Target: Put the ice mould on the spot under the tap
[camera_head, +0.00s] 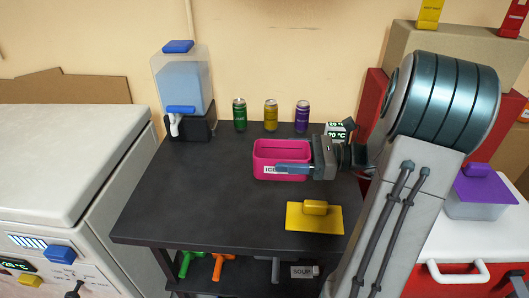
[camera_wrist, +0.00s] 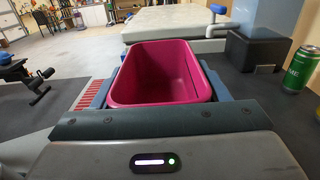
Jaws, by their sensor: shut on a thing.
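The ice mould (camera_head: 265,154) is a pink open box with a label reading "ICE", over the right-centre of the dark table in the head view. It also fills the middle of the wrist view (camera_wrist: 160,72), upright and empty inside. My gripper (camera_head: 293,168) is shut on it, with one finger along each side. I cannot tell whether the mould touches the table. The tap (camera_head: 174,124) is white, at the base of a water dispenser (camera_head: 182,80) with a blue lid, at the table's back left. The spot under the tap is not clearly visible.
The dark table (camera_head: 190,190) has clear room between mould and dispenser. Green (camera_head: 239,114), yellow (camera_head: 270,115) and purple (camera_head: 302,116) cans stand along the back. A yellow lid (camera_head: 314,218) lies at the front right. A white chest (camera_head: 60,150) adjoins on the left.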

